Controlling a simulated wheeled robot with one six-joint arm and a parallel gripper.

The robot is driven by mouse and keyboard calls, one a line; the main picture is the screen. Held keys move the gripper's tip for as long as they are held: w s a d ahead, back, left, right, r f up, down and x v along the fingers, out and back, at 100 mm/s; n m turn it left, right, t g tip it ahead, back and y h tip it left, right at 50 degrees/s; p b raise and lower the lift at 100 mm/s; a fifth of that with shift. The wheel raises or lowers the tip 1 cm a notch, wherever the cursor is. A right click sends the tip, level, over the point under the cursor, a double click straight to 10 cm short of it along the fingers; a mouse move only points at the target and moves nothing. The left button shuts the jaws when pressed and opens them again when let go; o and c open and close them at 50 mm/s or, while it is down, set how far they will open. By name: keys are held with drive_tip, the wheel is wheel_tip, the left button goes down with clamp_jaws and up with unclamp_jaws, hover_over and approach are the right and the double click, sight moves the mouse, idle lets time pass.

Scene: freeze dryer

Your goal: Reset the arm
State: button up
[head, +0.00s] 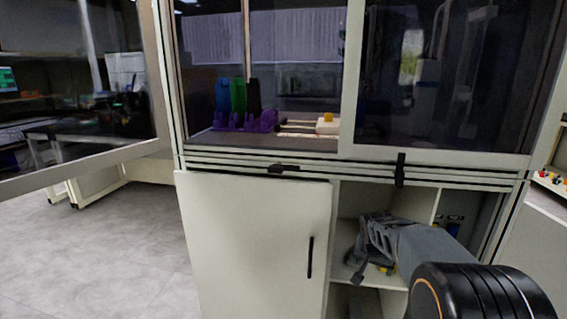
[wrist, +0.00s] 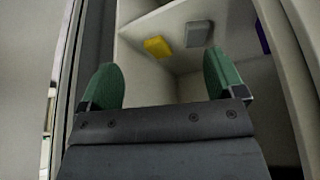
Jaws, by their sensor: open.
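My gripper (head: 354,262) is at the open lower compartment of the white cabinet (head: 340,193), to the right of the white door panel with a black handle. In the wrist view my gripper (wrist: 162,88) shows two green fingertips spread wide apart with nothing between them. Beyond the fingers is the cabinet's inner shelf, with a yellow block (wrist: 158,46) and a grey block (wrist: 198,34) on it. Both blocks are apart from the fingers. In the head view my arm partly hides the compartment.
The white lower door (head: 255,240) stands left of my gripper. Above are dark glass panes (head: 440,80) and a work surface with a purple rack (head: 245,122). A large glass door (head: 75,85) stands at the left. Grey floor (head: 100,250) is clear at lower left.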

drive_tip(key=s+a+r+n+p, duration=0.2)
drive_tip(key=s+a+r+p, duration=0.1)
drive_tip(key=s+r+p, duration=0.5)
drive_tip(key=s+a+r+n+y+p, duration=0.1)
drive_tip(key=s+a+r+n+p, duration=0.1)
drive_tip(key=s+r+p, duration=0.5)
drive_tip(key=s+a+r+n+y+p, duration=0.1)
drive_tip(key=s+a+r+p, duration=0.3)
drive_tip(key=s+r+p, duration=0.4)
wheel_tip(320, 180, up, 10)
drive_tip(key=n+p, duration=0.1)
drive_tip(key=p, duration=0.5)
drive_tip(key=shift+s+f, duration=0.25)
drive_tip(key=shift+s, duration=0.1)
